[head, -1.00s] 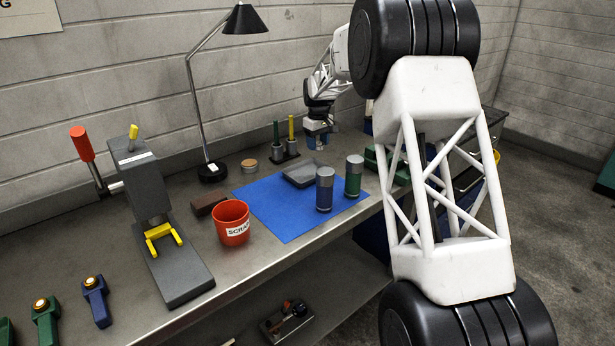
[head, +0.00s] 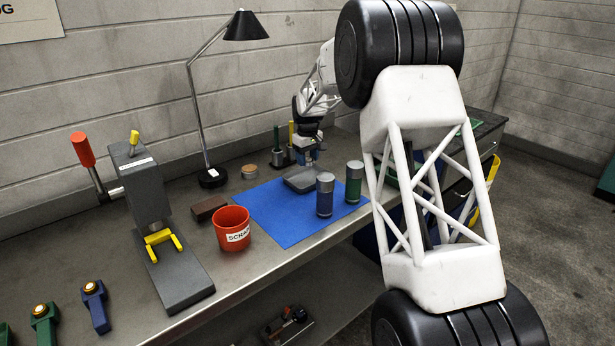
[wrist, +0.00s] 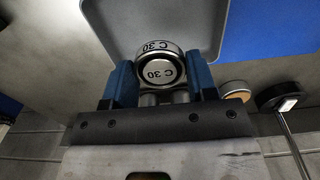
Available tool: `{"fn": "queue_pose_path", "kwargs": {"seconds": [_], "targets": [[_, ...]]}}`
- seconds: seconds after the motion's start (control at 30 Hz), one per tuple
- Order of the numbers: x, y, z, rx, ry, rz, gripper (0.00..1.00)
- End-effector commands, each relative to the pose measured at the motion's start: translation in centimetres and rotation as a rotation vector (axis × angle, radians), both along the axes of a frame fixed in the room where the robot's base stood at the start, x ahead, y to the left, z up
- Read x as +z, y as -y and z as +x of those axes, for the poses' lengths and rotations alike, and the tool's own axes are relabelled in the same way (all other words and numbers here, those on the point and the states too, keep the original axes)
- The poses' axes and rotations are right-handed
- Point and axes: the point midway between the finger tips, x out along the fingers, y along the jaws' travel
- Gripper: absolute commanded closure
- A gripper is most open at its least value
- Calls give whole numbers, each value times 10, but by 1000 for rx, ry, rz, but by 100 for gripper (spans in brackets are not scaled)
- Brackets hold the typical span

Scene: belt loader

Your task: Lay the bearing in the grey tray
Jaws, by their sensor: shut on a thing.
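My gripper (head: 309,160) is at the back of the blue mat, over the rear part of the grey tray (head: 297,186). In the wrist view its two blue fingers are shut on the bearing (wrist: 160,72), a short metal cylinder marked "C 30" on its face and side. The bearing is held between the fingertips and overlaps the edge of the grey tray (wrist: 203,25) in that view. I cannot tell the gap between bearing and tray. In the head view the bearing is too small to make out.
A red scrap cup (head: 232,229), a brown block (head: 209,209) and a lamp (head: 211,177) stand to the left. A press (head: 140,190) is further left.

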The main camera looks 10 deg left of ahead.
Motion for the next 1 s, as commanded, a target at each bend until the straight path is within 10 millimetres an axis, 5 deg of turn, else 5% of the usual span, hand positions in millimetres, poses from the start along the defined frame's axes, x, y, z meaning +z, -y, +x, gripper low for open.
{"fn": "queue_pose_path", "kwargs": {"seconds": [0.2,0.67,1.0], "targets": [[-27,0,0,0,0,0,74],[-34,0,0,0,1,1,74],[-65,0,0,0,1,1,74]]}}
